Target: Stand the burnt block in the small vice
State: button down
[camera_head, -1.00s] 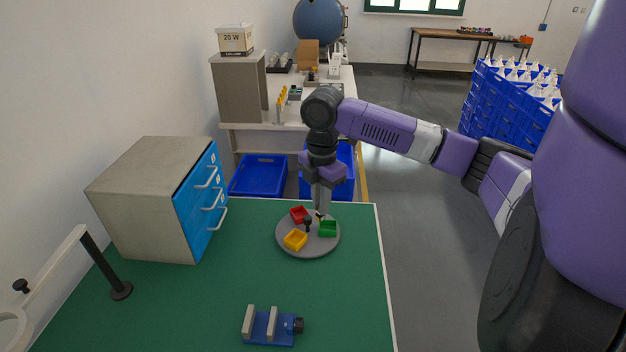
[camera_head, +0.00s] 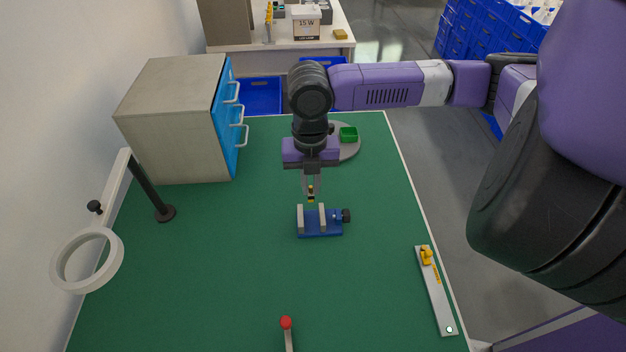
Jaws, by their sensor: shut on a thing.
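The small vice (camera_head: 320,224) has a blue base, two pale upright jaws and a dark knob on its right side. It stands on the green table. My gripper (camera_head: 311,189) points down just above and behind the gap between the vice jaws. The block looks upright. I cannot tell whether its lower end is between the jaws or above them.
A drawer cabinet (camera_head: 175,120) stands at left. A ring lamp (camera_head: 87,260), a red-topped lever (camera_head: 287,323) and a metal strip (camera_head: 436,290) surround clear green table.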

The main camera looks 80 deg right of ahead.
aim_at(311, 200)
jog(key=shift+f+b, duration=2.15)
jog(key=shift+f, duration=0.7)
jog(key=shift+f, duration=0.25)
jog(key=shift+f+b, duration=0.35)
jog(key=shift+b, duration=0.1)
jog(key=shift+f+b, duration=1.1)
jog(key=shift+f, duration=0.5)
